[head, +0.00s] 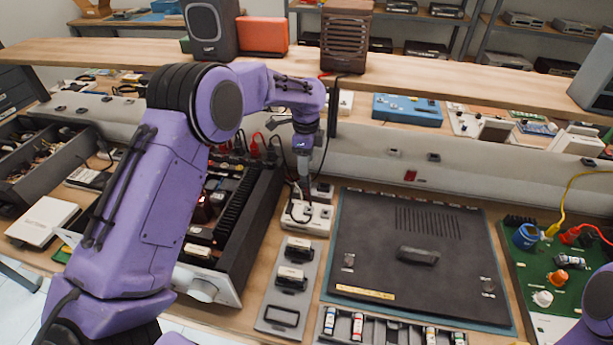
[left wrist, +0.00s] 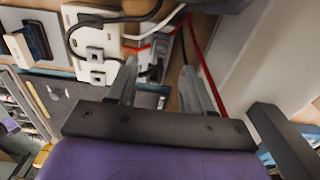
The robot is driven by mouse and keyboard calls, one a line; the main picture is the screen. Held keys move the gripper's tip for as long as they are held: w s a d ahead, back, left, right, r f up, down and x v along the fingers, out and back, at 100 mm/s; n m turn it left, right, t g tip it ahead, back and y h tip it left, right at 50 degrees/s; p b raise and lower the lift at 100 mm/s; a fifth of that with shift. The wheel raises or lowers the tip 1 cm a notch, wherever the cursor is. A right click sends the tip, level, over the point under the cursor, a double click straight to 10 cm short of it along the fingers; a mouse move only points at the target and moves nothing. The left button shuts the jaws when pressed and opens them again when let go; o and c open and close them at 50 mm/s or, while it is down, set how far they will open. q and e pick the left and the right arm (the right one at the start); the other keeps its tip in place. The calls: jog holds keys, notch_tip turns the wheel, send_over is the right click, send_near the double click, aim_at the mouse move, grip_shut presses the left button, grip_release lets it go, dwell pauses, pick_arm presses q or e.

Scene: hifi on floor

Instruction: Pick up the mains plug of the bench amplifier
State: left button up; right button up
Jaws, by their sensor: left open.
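My left gripper (head: 304,184) points down over a white power strip (head: 312,222), beside the open-topped bench amplifier (head: 238,225). In the left wrist view, its two fingers (left wrist: 158,70) are apart and no object is clearly held. The power strip (left wrist: 94,38) shows there at upper left, with black cable (left wrist: 72,32) looping over it. A dark cable and a red-edged white part lie beyond and between the fingers. The fingers hide part of this area, and I cannot make out the mains plug clearly. My right gripper is out of view.
A dark panel on a mat (head: 340,265) lies right of the strip. A grey tray with dark-and-white modules (head: 283,300) is in front. A green board (head: 560,260) with colored leads is at right. A raised wooden shelf (head: 470,85) and grey rail stand behind.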

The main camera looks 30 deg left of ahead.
aim_at(305, 180)
pick_arm(q)
notch_tip(305, 180, down, 6)
jog(key=shift+a+r+p, duration=0.1)
jog(key=shift+r+p, duration=0.05)
jog(key=shift+p, duration=0.85)
grip_shut()
jog(key=shift+s, duration=0.1)
